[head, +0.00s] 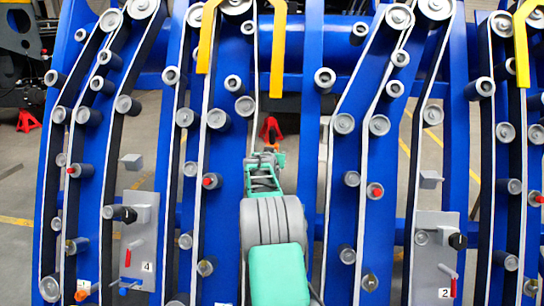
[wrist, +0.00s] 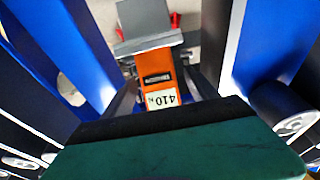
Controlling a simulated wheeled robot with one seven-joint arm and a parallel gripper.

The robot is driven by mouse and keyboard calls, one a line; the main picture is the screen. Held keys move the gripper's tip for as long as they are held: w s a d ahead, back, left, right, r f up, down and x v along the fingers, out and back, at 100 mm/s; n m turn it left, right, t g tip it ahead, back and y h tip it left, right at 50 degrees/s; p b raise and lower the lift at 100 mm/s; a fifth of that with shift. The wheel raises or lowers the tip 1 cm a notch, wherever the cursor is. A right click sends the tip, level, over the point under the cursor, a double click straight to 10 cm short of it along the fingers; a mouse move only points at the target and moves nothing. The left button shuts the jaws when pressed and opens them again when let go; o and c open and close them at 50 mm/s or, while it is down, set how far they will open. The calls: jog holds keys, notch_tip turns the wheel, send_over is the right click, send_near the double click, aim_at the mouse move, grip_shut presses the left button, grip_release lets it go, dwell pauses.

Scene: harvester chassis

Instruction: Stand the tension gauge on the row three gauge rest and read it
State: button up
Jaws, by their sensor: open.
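The tension gauge is an orange block (wrist: 158,78) with a dark window and a white label that shows upside down and appears to read 410 N. It shows in the wrist view between the two dark fingers of my gripper (wrist: 162,84), which is open around it. A grey block and ledge (wrist: 145,30), apparently the gauge rest, lie at the gauge's far end. I cannot tell for sure whether they touch. In the head view my gripper (head: 266,158) is at centre, and my arm hides most of the gauge and the row number there.
Blue upright frames with black and white belts and grey rollers (head: 343,124) stand close on both sides. Plates marked 4 (head: 146,240) and 2 (head: 436,255) carry red levers. Yellow hooks (head: 278,50) hang above. A red stand (head: 270,128) is on the floor behind.

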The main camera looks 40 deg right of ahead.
jog(key=shift+f, duration=0.15)
jog(key=shift+s+a, duration=0.1)
jog(key=v, duration=0.7)
jog(key=shift+s+a+r+b, duration=0.2)
jog(key=shift+r+b, duration=0.05)
jog(key=shift+b, duration=0.05)
